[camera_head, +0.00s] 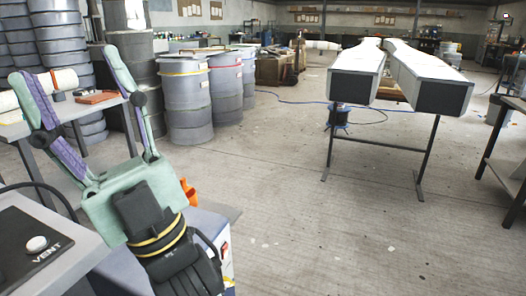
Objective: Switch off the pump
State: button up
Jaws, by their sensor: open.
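My gripper (66,68) is open and empty at the left, its two green and purple fingers spread and pointing up and away. A grey panel or housing marked VENT (40,262) is at the lower left, with a white round knob (37,244) on a dark face. My gripper is above and to the right of it, apart in the picture. A blue-grey box (208,228) is partly hidden behind my wrist. Its pale side has a small red part (224,249), too small to tell whether it is a switch. I cannot tell which unit is the pump.
A table (15,130) at the left holds a white roll (62,79) and a red-brown block (97,97). Grey drums (186,97) stand behind. Two long white moulds (357,72) rest on a dark stand (428,150). The concrete floor (330,230) in the middle is clear.

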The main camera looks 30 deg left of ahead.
aim_at(225, 249)
jog(key=u, duration=1.35)
